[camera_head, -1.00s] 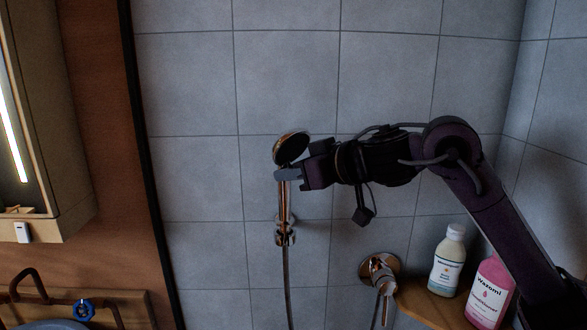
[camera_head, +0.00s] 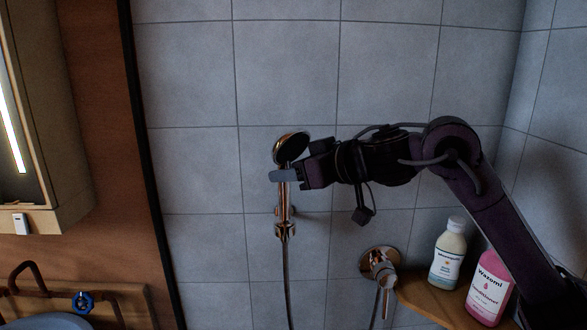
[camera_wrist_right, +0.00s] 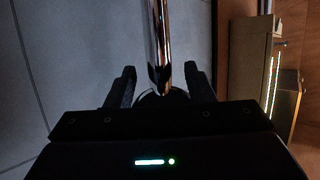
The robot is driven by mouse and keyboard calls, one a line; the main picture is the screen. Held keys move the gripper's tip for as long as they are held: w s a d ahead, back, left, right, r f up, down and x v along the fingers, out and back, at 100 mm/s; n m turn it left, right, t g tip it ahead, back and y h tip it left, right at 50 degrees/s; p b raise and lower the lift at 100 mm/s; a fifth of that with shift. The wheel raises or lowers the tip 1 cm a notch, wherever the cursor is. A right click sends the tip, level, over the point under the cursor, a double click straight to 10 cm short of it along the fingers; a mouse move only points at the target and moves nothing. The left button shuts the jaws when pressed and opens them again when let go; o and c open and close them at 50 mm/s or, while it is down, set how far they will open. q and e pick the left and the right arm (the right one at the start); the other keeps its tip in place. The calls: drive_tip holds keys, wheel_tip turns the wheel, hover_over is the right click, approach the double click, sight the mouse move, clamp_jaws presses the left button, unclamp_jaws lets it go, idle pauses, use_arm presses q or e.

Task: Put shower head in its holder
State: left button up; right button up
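The chrome shower head (camera_head: 291,148) is upright near the wall, its round head at the top. Its handle (camera_head: 284,203) runs down to the wall holder (camera_head: 279,212) and appears to sit in it; the exact fit is too small to tell. The hose hangs below. My right gripper (camera_head: 284,176) reaches in from the right at the upper handle, just below the head. In the right wrist view, its fingers (camera_wrist_right: 160,88) are spread, with the chrome handle (camera_wrist_right: 161,45) between them and gaps showing on both sides. My left gripper is not in view.
A chrome mixer tap (camera_head: 380,266) is on the wall at lower right. A white bottle (camera_head: 448,255) and a pink bottle (camera_head: 490,288) stand on a wooden corner shelf (camera_head: 425,298) near my right arm. The wall left of the shower head is clear.

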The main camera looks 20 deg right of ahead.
drive_tip(key=shift+f, duration=0.1)
drive_tip(key=b+v, duration=0.2)
drive_tip(key=v, duration=0.6)
drive_tip(key=shift+w, duration=0.1)
idle(0.3)
